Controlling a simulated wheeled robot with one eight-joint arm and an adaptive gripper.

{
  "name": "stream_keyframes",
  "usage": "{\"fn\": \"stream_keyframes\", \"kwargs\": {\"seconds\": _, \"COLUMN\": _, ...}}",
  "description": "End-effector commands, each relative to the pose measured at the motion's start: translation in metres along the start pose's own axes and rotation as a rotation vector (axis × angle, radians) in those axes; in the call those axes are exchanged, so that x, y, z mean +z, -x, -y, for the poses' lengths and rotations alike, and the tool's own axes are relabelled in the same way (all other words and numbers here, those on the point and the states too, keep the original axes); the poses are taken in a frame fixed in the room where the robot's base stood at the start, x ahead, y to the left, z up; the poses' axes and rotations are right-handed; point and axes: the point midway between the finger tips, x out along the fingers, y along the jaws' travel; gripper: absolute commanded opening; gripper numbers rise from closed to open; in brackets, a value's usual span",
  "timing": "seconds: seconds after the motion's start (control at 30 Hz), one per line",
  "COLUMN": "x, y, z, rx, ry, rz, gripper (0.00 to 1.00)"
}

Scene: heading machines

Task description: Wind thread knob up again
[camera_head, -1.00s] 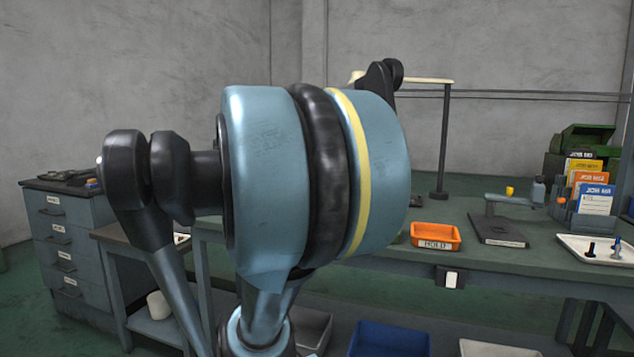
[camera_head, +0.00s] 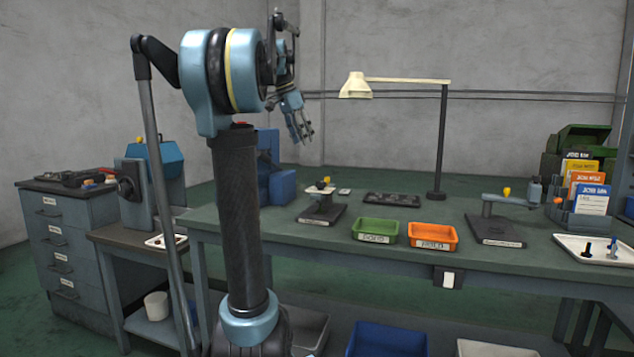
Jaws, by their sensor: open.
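Two small bench fixtures stand on the green-topped bench, each with a yellow knob. The left fixture (camera_head: 322,204) has its yellow knob (camera_head: 325,181) on top of a pale arm above a dark base. The right fixture (camera_head: 495,228) has a blue-grey arm with a yellow knob (camera_head: 507,191) standing on it. The labels on their bases are too small to read, so I cannot tell which is the thread one. My gripper (camera_head: 304,131) is open and empty, pointing down, in the air above and left of the left fixture.
A green tray (camera_head: 376,231) and an orange tray (camera_head: 433,238) sit between the fixtures. A lamp (camera_head: 440,140) stands behind. A card rack (camera_head: 590,205) and a white tray (camera_head: 598,248) with small parts are at right. A blue machine (camera_head: 275,185) is behind my arm.

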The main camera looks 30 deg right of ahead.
Motion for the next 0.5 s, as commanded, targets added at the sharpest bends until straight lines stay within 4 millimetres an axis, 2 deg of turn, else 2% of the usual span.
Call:
{"fn": "stream_keyframes", "kwargs": {"seconds": 0.17, "x": -0.004, "y": -0.009, "z": 0.001, "rx": 0.003, "ry": -0.011, "rz": -0.002, "gripper": 0.52}}
{"fn": "stream_keyframes", "kwargs": {"seconds": 0.5, "x": -0.003, "y": -0.064, "z": 0.0, "rx": 0.002, "ry": -0.01, "rz": -0.002, "gripper": 0.52}}
